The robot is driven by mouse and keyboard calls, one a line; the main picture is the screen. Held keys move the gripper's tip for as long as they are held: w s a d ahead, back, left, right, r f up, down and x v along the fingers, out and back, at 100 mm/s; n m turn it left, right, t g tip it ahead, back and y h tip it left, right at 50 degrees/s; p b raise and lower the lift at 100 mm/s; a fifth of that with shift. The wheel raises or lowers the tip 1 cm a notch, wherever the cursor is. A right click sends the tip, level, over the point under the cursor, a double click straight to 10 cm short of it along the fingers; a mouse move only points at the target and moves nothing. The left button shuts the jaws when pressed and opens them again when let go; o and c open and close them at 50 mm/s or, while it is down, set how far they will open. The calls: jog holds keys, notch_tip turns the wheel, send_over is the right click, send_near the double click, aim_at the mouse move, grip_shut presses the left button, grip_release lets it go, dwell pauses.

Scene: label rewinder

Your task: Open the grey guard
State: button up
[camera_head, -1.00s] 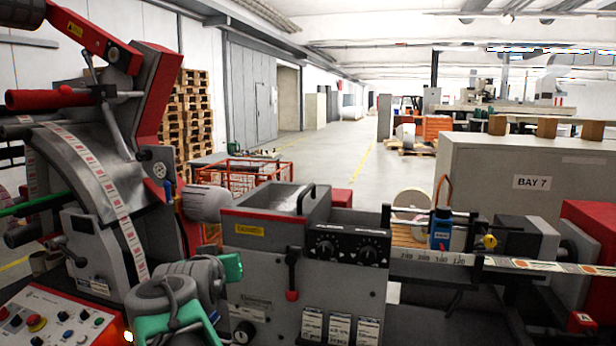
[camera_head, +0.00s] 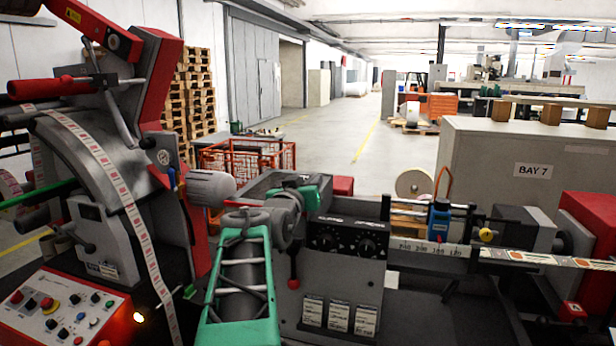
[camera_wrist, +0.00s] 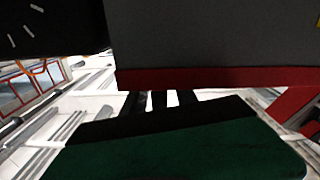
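The grey guard (camera_head: 262,184) is the boxy grey cover in the middle of the machine, beside the black knob panel (camera_head: 345,238). Its black handle is hidden behind my arm in the head view. In the wrist view, its dark grey face (camera_wrist: 215,38) with a red edge fills the top. The guard looks down, not lifted. My gripper (camera_head: 310,190) is at the guard's top, near the handle's place. Its fingertips are hidden, so I cannot tell whether it is open or touching the handle. A dark green surface fills the bottom of the wrist view.
A control box with buttons (camera_head: 62,308) and a striped label web (camera_head: 135,225) stand at the left. A red-tipped lever (camera_head: 293,282) is close below my wrist. A blue sensor (camera_head: 439,220) and printed web lie to the right. Open floor lies behind the machine.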

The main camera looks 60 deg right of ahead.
grip_shut()
dwell(0.4)
jog(key=shift+w, duration=0.1)
dwell(1.0)
